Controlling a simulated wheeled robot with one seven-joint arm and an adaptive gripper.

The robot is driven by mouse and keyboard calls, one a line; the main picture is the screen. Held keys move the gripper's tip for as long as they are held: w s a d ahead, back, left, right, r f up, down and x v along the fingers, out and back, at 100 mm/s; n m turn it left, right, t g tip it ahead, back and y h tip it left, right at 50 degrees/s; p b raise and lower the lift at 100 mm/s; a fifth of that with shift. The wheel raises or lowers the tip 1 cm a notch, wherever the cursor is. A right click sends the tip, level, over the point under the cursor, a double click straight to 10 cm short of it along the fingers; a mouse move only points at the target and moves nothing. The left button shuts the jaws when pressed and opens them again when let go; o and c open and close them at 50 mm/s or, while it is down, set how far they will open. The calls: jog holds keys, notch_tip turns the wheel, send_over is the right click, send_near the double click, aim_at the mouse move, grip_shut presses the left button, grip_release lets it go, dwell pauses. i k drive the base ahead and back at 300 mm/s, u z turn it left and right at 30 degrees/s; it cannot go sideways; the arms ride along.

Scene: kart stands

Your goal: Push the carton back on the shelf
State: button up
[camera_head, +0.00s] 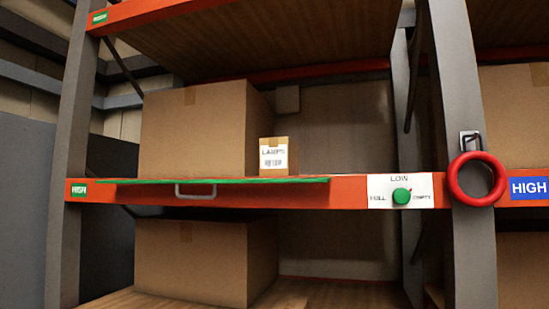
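Two brown cartons are on the middle shelf in the head view. The large plain carton (195,132) stands at the left. The small carton (274,157) with a white label reading "LAMPS" stands to its right, near the shelf's front edge. The orange front beam (345,192) runs below them. A thin green edge (240,181) lies along the top of the beam, under both cartons, with a grey handle (196,193) below it. The cartons' undersides are hidden. My gripper is not in view.
Grey uprights (462,110) frame the bay. A red ring (476,179) hangs on the right one beside a blue "HIGH" sign (529,188). A green knob (401,196) sits on a white plate. Another carton (205,260) is below. Shelf space right of the small carton is clear.

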aim_at(279, 156)
jog(key=u, duration=0.05)
jog(key=i, duration=0.2)
jog(key=u, duration=0.15)
jog(key=k, duration=0.7)
jog(key=z, duration=0.1)
